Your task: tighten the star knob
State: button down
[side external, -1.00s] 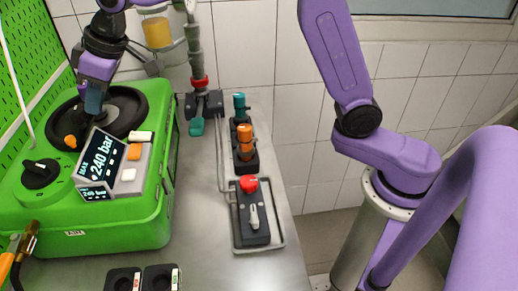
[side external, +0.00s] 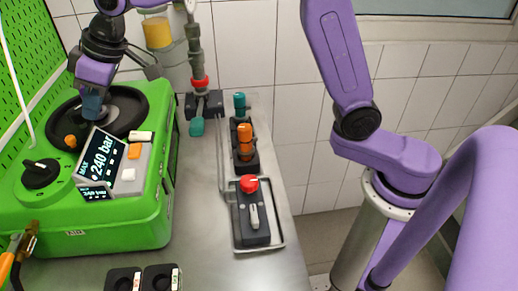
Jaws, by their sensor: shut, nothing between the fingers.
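My gripper (side external: 92,110) points down over the black round dish (side external: 127,110) on top of the green pump housing (side external: 120,213). Its blue fingers look closed, with nothing seen between them. The fingertips are at or just above the dish, behind the display; I cannot tell whether they touch anything. No clear star shape shows, so I cannot tell which part is the star knob. A small orange knob (side external: 71,141) sits at the dish's near left edge, left of the fingertips. A black knob (side external: 41,173) with a pale pointer sits on the housing's near left.
The tilted display (side external: 101,156) reads 240 bar and stands close to the fingers. Bare grey bench (side external: 205,220) lies between.

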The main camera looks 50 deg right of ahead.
notch_tip(320, 180, up, 6)
jog(key=shift+d+f, duration=0.1)
jog(key=shift+d, duration=0.05)
dwell(0.5)
jog(key=shift+s+d, duration=0.1)
jog(key=s+d+f+n+g+h, duration=0.1)
jog(key=s+d+f, duration=0.4)
jog(key=s+d, duration=0.4)
jog(key=s+d+f+n+g+h, duration=0.1)
jog(key=s+d+f, duration=0.4)
jog(key=s+d, duration=0.4)
jog(key=s+d+f+n+g+h, duration=0.1)
jog(key=s+d+f+g, duration=0.1)
jog(key=s+d+f, duration=0.3)
jog(key=s+d, duration=0.4)
jog(key=s, duration=0.7)
jog(key=shift+d+f+n+h, duration=0.3)
jog(key=shift+f+h, duration=0.05)
jog(key=shift+h, duration=0.05)
